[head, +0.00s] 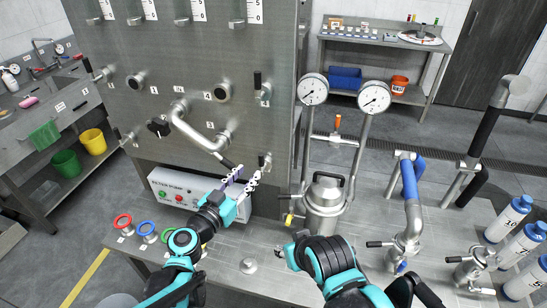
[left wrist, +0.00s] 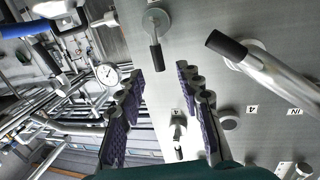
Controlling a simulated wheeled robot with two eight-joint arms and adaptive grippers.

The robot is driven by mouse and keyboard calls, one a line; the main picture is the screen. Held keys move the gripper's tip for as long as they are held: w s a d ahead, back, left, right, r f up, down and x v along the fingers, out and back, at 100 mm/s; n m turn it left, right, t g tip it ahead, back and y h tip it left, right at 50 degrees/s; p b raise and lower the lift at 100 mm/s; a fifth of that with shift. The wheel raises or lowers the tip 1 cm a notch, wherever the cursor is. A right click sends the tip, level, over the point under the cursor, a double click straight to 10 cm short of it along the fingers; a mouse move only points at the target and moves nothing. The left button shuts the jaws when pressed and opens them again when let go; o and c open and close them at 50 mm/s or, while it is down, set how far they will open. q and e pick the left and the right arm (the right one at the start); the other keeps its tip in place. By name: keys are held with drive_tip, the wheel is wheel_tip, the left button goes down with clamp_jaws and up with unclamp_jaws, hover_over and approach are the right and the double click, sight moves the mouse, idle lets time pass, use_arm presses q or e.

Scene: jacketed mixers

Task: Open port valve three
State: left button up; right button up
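The steel valve panel (head: 215,60) stands ahead with several ports. My left gripper (head: 246,173) is open and empty, just in front of this lower valve, with no contact visible. In the left wrist view its two fingers (left wrist: 160,72) stand apart. My right arm shows at lower middle; its finger opening is unclear.
A bent pipe (head: 195,130) projects from the panel, and a bar with a black end (left wrist: 255,70) lies beside the left gripper's fingers. A steel vessel (head: 325,205) and gauges (head: 313,89) stand to the right.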

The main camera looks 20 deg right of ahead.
sight(260, 160)
use_arm(q)
drive_tip(key=shift+t, duration=0.3)
drive_tip(key=x, duration=0.8)
drive_tip(key=shift+d+b, duration=0.3)
drive_tip(key=shift+d, duration=0.15)
clamp_jaws()
